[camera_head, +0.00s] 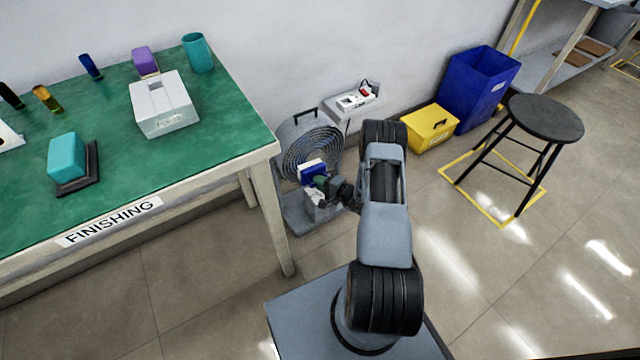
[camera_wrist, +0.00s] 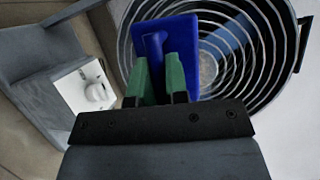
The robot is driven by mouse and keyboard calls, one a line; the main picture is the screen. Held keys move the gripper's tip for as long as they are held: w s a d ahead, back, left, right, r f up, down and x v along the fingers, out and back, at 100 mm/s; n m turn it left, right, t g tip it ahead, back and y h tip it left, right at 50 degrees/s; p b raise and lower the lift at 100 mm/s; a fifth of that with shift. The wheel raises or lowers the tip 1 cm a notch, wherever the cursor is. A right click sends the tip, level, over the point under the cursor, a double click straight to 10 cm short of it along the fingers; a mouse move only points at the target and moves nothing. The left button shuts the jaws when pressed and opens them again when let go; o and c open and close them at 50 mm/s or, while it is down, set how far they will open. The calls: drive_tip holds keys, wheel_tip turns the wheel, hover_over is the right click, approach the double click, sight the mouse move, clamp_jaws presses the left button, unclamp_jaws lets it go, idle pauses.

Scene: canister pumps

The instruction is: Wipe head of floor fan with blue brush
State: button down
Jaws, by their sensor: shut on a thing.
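The floor fan (camera_head: 325,139) stands by the wall, right of the green table, with a round wire-ring head and a grey base. My gripper (camera_head: 322,184) is in front of the fan head, low on its left side. Its green fingers (camera_wrist: 160,78) are shut on the handle of the blue brush (camera_head: 313,173). In the wrist view the brush's flat blue back (camera_wrist: 180,45) covers the left part of the rings (camera_wrist: 240,50). Pale bristles show along its top in the head view. I cannot tell whether they touch the fan.
A white panel with a knob (camera_wrist: 97,90) sits at the fan's base. The green FINISHING table (camera_head: 225,120) stands to the left. A small wall shelf (camera_head: 347,112), yellow box (camera_head: 430,128), blue bin (camera_head: 480,85) and black stool (camera_head: 545,117) are to the right. Open floor lies in front.

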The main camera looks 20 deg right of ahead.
drive_tip(key=shift+w+a+b, duration=0.1)
drive_tip(key=shift+w+b, duration=0.25)
drive_tip(key=shift+w, duration=0.35)
drive_tip(key=shift+d, duration=0.2)
drive_tip(key=w+d+b, duration=0.1)
drive_tip(key=d+b, duration=0.6)
drive_tip(key=d, duration=0.3)
drive_tip(key=shift+w+d, duration=0.2)
drive_tip(key=shift+d, duration=0.1)
idle(0.5)
drive_tip(key=s+a, duration=0.1)
drive_tip(key=a, duration=1)
idle(1.0)
